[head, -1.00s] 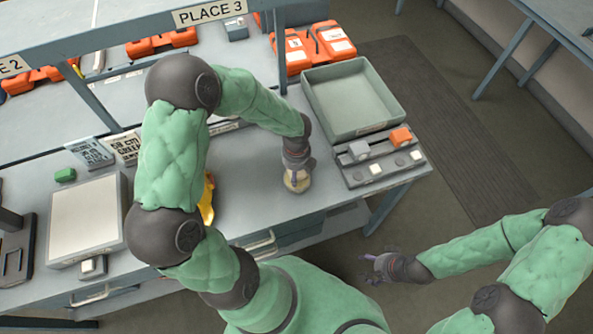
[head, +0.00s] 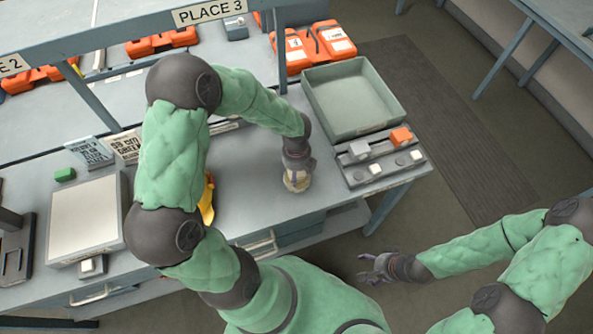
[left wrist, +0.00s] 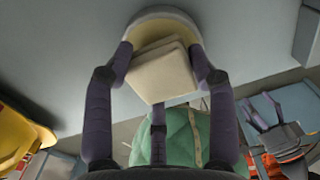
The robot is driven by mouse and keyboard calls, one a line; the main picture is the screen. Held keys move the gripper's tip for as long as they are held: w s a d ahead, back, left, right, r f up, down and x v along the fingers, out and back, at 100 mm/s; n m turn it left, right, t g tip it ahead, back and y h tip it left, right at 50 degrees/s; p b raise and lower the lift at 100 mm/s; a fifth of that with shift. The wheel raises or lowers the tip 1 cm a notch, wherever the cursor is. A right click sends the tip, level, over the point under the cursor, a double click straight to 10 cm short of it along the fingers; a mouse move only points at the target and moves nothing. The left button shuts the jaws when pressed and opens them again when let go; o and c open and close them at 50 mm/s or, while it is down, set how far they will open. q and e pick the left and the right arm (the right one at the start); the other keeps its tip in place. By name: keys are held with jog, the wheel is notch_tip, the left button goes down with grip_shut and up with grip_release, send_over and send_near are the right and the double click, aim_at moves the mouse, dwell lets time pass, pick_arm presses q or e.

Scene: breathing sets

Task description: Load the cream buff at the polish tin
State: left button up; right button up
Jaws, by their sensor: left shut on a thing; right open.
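The cream buff (left wrist: 162,73) is a pale block held between the dark fingers of my left gripper (left wrist: 163,78), which is shut on it. Beyond the buff in the left wrist view is the round polish tin (left wrist: 165,14), with a pale rim and yellowish inside. The buff overlaps the tin's opening; I cannot tell whether it touches the polish. In the head view my left gripper (head: 297,168) is over the tin (head: 297,183) near the bench's front edge, and its fingers hide the buff. My right gripper (head: 372,270) is open and empty, off the bench.
A grey-green tray (head: 352,100) stands right of the tin, with a switch panel (head: 380,160) in front of it. A yellow object (head: 207,200) lies partly behind my left arm. Orange cases (head: 315,46) stand at the back. Bare bench lies left of the tin.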

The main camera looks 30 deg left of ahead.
pick_arm(q)
jog(key=shift+f, duration=0.3)
jog(key=shift+f, duration=0.1)
dwell(1.5)
notch_tip(320, 180, up, 7)
jog(key=p, duration=0.7)
dwell(0.3)
dwell(0.7)
